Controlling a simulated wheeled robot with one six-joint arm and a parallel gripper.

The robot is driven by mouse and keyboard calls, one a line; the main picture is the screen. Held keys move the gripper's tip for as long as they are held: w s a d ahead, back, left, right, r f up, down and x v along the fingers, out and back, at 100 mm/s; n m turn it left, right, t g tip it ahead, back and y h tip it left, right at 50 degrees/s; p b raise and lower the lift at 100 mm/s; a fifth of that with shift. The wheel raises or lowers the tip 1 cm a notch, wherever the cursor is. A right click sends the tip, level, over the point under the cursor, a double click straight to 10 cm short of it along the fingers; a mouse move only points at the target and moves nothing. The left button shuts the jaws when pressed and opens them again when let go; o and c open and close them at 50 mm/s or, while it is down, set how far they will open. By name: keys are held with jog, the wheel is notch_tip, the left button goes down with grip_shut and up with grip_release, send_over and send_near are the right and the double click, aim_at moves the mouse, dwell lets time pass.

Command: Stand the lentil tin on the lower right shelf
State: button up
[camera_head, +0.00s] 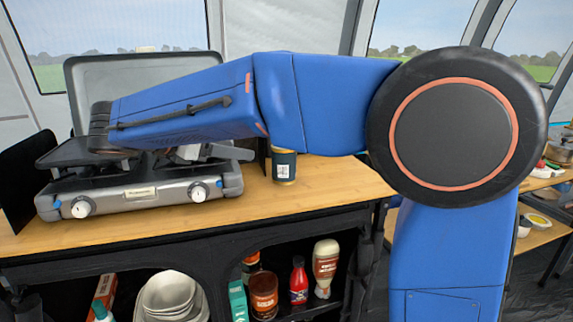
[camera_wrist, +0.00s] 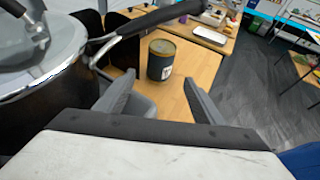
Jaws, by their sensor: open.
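The tin (camera_head: 284,168), dark blue-green with a gold rim and a white label, stands upright on the wooden counter right of the stove. My arm hides its top in the head view. In the wrist view the tin (camera_wrist: 160,62) shows whole, lid up, beyond my fingertips. My gripper (camera_wrist: 158,78) is open and empty, its fingers pointing towards the tin without touching it. In the head view my gripper (camera_head: 228,152) is partly hidden over the stove's right side. The lower right shelf (camera_head: 318,309) is under the counter and holds several bottles and jars.
A two-burner stove (camera_head: 140,196) with a raised lid fills the counter's left. A dark pot with a long handle (camera_wrist: 145,20) is close on the left in the wrist view. Bowls (camera_head: 172,298) are at lower left.

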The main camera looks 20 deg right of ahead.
aim_at(274, 155)
jog(key=x, duration=1.6)
jog(key=shift+s+f, duration=0.1)
jog(key=shift+f, duration=0.05)
jog(key=shift+c, duration=0.2)
jog(key=c, duration=1.2)
jog(key=shift+o, duration=0.2)
jog(key=shift+r, duration=0.35)
